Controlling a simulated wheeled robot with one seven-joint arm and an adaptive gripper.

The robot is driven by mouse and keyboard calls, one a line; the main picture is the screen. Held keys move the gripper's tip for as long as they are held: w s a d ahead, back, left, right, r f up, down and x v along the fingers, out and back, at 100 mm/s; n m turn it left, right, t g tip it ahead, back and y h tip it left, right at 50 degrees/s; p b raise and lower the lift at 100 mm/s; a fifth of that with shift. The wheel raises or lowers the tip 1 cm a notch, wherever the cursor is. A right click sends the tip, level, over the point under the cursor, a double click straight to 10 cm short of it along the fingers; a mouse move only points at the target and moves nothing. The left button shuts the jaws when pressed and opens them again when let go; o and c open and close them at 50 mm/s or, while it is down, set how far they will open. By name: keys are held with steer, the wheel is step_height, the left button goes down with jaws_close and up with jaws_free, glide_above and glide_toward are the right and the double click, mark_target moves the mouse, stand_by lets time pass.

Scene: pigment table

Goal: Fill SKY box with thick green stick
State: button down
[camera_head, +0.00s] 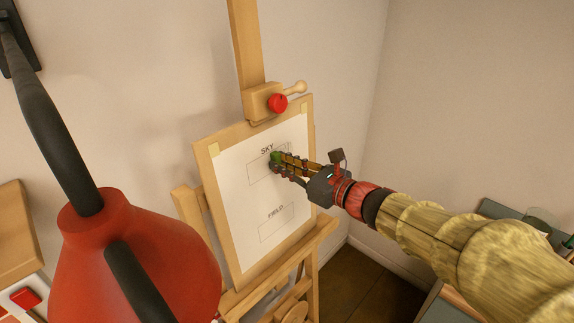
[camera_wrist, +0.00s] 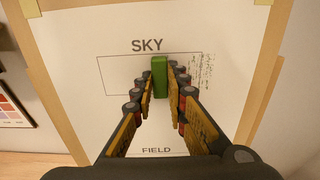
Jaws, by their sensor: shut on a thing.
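A white sheet (camera_head: 231,193) is taped to a board on the easel. It bears the SKY box (camera_head: 255,173) above and the FIELD box (camera_head: 276,229) below, both drawn as thin outlines. My gripper (camera_wrist: 160,88) is shut on the thick green stick (camera_wrist: 159,74), which is short and block-like. The stick also shows at the fingertips in the head view (camera_head: 276,157). It is in front of the SKY box, right of its middle in the wrist view. I cannot tell whether it touches the paper. Dark speckled marks (camera_wrist: 208,72) lie around the box's right edge.
The wooden easel (camera_head: 247,45) has a clamp with a red knob (camera_head: 278,103) above the sheet. A large red lamp (camera_head: 135,262) fills the lower left. A side table (camera_head: 507,213) with a glass stands at the right.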

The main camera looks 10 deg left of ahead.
mark_target(288, 152)
steer(key=shift+s+a, duration=0.15)
steer(key=shift+s+a+b, duration=0.3)
steer(key=shift+s+b, duration=0.05)
steer(key=shift+s, duration=0.2)
steer(key=shift+s+a+b, duration=0.3)
steer(key=shift+s, duration=0.2)
steer(key=shift+s, duration=0.1)
steer(key=shift+s+a+b, duration=0.45)
steer(key=shift+s, duration=0.3)
steer(key=shift+s+a+b, duration=0.45)
steer(key=shift+s+b, duration=0.05)
steer(key=shift+s, duration=0.2)
steer(key=shift+s+a+b, duration=0.45)
steer(key=shift+s, duration=0.3)
steer(key=w+d, duration=0.4)
steer(key=w, duration=0.3)
steer(key=shift+d+p, duration=0.15)
steer(key=shift+p, duration=0.25)
steer(key=shift+w, duration=0.15)
steer(key=shift+w+d+p, duration=0.15)
steer(key=shift+w+d, duration=0.3)
steer(key=shift+w, duration=0.3)
steer(key=shift+w+d+p, duration=0.1)
steer(key=shift+w+d, duration=0.35)
steer(key=shift+w, duration=0.3)
steer(key=shift+w+d+p, duration=0.15)
steer(key=shift+w+d, duration=0.3)
steer(key=shift+w, duration=0.3)
